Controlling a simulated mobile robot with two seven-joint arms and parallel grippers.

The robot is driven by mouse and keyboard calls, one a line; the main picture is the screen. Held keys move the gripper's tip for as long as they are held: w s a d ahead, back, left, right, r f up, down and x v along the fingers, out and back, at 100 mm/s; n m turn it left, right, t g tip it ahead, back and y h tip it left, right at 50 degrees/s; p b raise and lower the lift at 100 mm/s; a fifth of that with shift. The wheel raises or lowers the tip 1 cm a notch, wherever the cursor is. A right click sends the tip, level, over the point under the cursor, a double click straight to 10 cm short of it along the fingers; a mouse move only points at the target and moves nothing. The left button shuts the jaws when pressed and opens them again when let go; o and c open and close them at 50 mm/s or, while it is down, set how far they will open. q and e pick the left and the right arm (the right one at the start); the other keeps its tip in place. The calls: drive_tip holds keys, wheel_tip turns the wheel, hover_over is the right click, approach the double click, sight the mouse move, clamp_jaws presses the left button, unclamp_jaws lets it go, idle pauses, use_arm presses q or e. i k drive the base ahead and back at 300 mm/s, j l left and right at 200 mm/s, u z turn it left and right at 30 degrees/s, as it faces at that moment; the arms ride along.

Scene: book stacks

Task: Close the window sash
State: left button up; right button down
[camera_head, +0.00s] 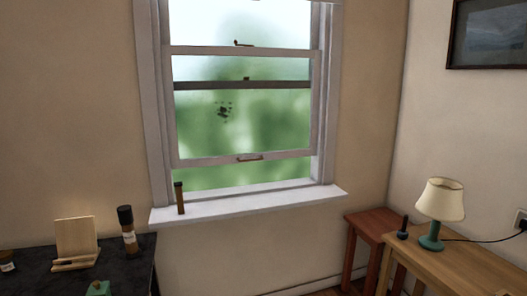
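The window sash (315,110) has a white frame and stands partly raised in the window. A gap shows between its bottom rail (205,161) and the white sill (240,205), with green visible through it. A small brown handle (250,157) sits at the middle of the bottom rail. A latch (243,43) is on the rail at the top of the lower sash. A dark smudge marks the glass. Neither of my grippers shows in the head view.
A small brown bottle (179,198) stands upright on the sill's left end. A dark counter (140,262) at lower left holds a wooden stand (76,238) and a dark-capped bottle (128,229). At right are a reddish stool (372,226), a wooden table (460,265) and a lamp (440,203).

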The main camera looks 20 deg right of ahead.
sight(167, 51)
drive_tip(key=i+l, duration=0.2)
drive_tip(key=i, duration=0.4)
drive_tip(key=i+l, duration=0.2)
drive_tip(key=i, duration=0.4)
